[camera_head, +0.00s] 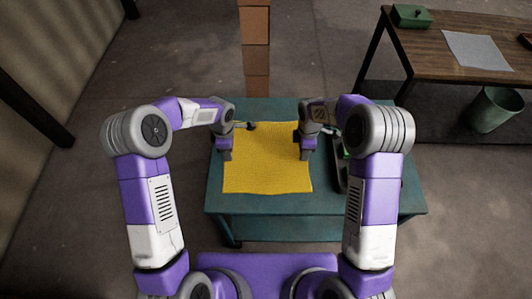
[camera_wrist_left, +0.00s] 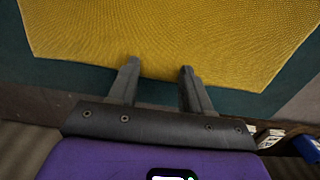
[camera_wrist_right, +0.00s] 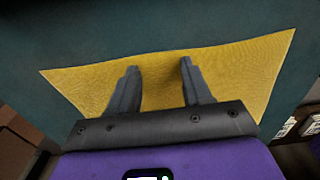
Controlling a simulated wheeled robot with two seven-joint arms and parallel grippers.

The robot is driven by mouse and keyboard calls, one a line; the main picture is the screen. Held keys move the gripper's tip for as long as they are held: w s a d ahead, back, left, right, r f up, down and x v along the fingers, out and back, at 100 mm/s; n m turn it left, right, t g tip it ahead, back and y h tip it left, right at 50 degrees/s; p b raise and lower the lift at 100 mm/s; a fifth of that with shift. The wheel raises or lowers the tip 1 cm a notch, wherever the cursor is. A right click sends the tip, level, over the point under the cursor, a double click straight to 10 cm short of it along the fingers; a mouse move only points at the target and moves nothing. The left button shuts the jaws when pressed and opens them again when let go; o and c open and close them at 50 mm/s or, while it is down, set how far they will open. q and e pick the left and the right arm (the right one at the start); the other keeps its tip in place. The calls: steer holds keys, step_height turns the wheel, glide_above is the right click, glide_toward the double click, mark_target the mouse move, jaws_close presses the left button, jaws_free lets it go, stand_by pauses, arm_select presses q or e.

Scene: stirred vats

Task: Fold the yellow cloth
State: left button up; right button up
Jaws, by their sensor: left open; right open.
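The yellow cloth (camera_head: 265,165) lies spread out and nearly flat on the teal table (camera_head: 330,203). My left gripper (camera_head: 226,157) is over the cloth's left edge in the head view. In the left wrist view it is open (camera_wrist_left: 158,68), with its fingertips over the edge of the cloth (camera_wrist_left: 180,35). My right gripper (camera_head: 305,155) is over the cloth's right edge. In the right wrist view it is open (camera_wrist_right: 159,65), with the cloth (camera_wrist_right: 215,75) behind and between its fingers. Nothing is held. Whether the fingertips touch the cloth cannot be told.
A dark tray-like object (camera_head: 341,176) stands on the table right of the cloth, partly hidden by my right arm. A small dark item (camera_head: 251,126) lies near the cloth's far edge. A wooden bench (camera_head: 440,55) and a green bin (camera_head: 494,110) stand at the right. Stacked boxes (camera_head: 255,45) rise behind the table.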

arm_select(q)
steer(key=shift+f, duration=0.2)
arm_select(e)
steer(key=shift+f, duration=0.15)
arm_select(q)
jaws_close()
arm_select(e)
jaws_close()
arm_select(q)
steer(key=shift+r, duration=0.15)
